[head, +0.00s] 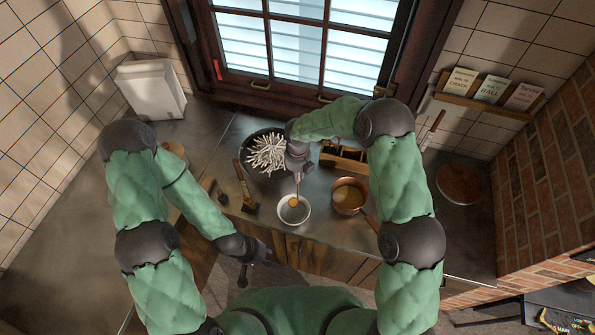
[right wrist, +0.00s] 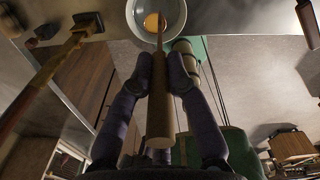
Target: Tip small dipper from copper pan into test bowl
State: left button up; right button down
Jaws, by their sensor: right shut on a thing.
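My right gripper (head: 297,172) is shut on the handle of the small dipper, and its two fingers (right wrist: 162,75) clasp the thick wooden handle (right wrist: 159,112) in the right wrist view. The dipper's thin stem (head: 297,189) points down to the pale test bowl (head: 304,220). The bowl also shows at the top of the right wrist view (right wrist: 176,12). An orange round patch is at the stem's end, within the bowl's outline; I cannot tell dipper cup from bowl contents. The copper pan (head: 361,187), with amber contents, stands right of the bowl. My left gripper (head: 252,272) hangs before the counter, away from these things.
A dark round dish of pale sticks (head: 268,152) stands behind the bowl. A wooden holder (head: 345,158) is behind the pan. A wooden-handled tool (head: 246,188) stands left of the bowl. The counter (head: 330,235) is clear in front of the bowl.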

jog(key=shift+s+f, duration=0.15)
jog(key=shift+f, duration=0.5)
jog(key=s+d+f+t+y+b, duration=1)
jog(key=s+d+f+b, duration=0.2)
jog(key=b, duration=2.2)
jog(key=shift+f+t+y, duration=0.4)
jog(key=shift+f, duration=0.4)
dwell(0.9)
dwell(0.9)
